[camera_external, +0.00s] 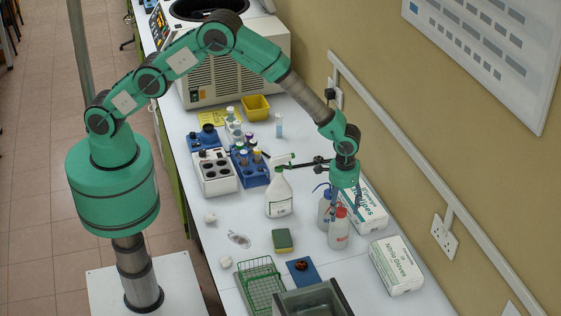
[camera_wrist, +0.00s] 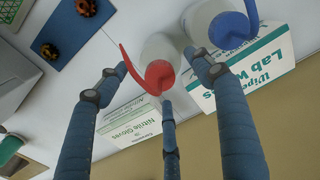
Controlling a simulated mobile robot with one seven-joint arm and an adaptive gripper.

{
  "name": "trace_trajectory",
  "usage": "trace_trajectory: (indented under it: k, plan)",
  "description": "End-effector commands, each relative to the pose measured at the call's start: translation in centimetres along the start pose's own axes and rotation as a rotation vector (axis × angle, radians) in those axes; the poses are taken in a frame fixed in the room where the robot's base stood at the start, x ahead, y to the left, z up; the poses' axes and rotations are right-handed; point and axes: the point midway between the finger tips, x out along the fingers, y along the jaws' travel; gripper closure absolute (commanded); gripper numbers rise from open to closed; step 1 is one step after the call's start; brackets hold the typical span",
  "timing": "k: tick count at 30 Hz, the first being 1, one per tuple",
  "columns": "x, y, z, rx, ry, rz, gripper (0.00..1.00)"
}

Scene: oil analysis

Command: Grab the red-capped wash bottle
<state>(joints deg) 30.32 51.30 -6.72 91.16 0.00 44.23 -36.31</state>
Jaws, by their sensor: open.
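The red-capped wash bottle (camera_external: 339,233) stands upright on the bench, with a white body and a red cap. In the wrist view its red cap and bent red spout (camera_wrist: 159,76) show between my fingers, with its white body behind. My gripper (camera_external: 343,203) points down just above the bottle's cap. In the wrist view my gripper (camera_wrist: 158,82) has its three blue fingers spread around the cap, and I see no clear grip on it. Whether a finger touches the bottle is not clear.
A blue-capped wash bottle (camera_external: 324,209) stands close beside it, near my right finger in the wrist view (camera_wrist: 231,30). A Lab Wipes box (camera_external: 371,212) is behind, and a Nitrile Gloves box (camera_external: 397,266) is at right. A spray bottle (camera_external: 279,194) and sponge (camera_external: 283,240) are left.

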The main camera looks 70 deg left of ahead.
Motion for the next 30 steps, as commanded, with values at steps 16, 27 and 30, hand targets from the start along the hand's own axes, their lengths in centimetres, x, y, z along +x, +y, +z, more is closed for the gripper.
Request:
trace_trajectory:
  k: [16,27,30]
  plan:
    - [2.6,0.0,0.0,0.0,-0.002,-0.001,0.34]
    - [5.2,0.0,0.0,0.0,-0.001,-0.001,0.34]
    - [5.2,0.0,0.0,0.0,0.0,0.0,0.34]
